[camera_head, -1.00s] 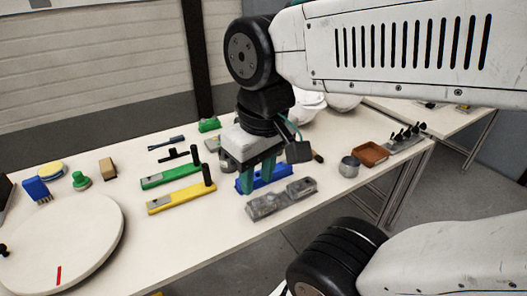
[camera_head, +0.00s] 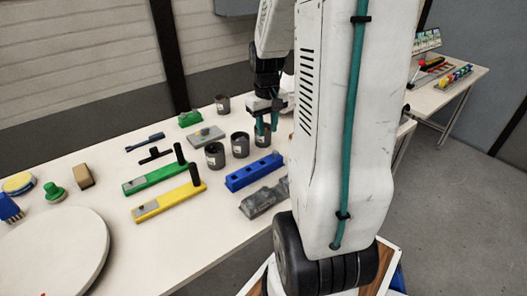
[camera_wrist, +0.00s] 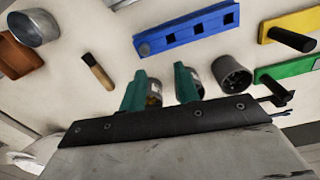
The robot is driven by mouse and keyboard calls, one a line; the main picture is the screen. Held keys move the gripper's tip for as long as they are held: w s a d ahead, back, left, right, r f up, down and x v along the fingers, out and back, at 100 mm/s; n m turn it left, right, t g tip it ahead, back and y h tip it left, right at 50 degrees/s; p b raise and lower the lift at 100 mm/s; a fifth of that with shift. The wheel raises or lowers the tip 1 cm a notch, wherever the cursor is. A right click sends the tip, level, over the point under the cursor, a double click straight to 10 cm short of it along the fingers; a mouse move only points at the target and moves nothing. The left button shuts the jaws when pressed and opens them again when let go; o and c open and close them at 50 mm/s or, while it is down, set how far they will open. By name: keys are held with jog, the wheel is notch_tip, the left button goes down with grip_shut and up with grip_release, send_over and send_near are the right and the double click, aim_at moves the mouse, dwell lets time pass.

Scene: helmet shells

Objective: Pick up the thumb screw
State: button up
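I cannot clearly make out a thumb screw in either view. My gripper (camera_head: 267,123) is open, fingers pointing down, over the table near a dark cup (camera_head: 263,138). In the wrist view the two teal fingers (camera_wrist: 161,90) stand apart, with nothing seen held between them. Dark cups show behind the fingers; one holds something small and yellowish, too small to tell. Another dark cup (camera_wrist: 231,75) stands just right of the fingers. A blue block (camera_head: 254,171) with square holes lies nearby; in the wrist view (camera_wrist: 190,35) a round grey piece sits at its left end.
More dark cups (camera_head: 240,145) stand near a grey plate (camera_head: 206,136). Green (camera_head: 155,178) and yellow (camera_head: 168,203) bars with black posts lie to the left. A grey casting (camera_head: 262,199) lies in front. A brush (camera_wrist: 97,72) and brown tray (camera_wrist: 18,55) show in the wrist view.

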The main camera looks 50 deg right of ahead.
aim_at(276, 152)
jog(key=d+f, duration=0.3)
jog(key=shift+s+d+f, duration=0.25)
jog(key=shift+s+d, duration=0.05)
jog(key=shift+s, duration=0.1)
jog(key=f, duration=0.7)
jog(key=shift+s+a, duration=0.2)
jog(key=shift+c, duration=0.2)
grip_shut()
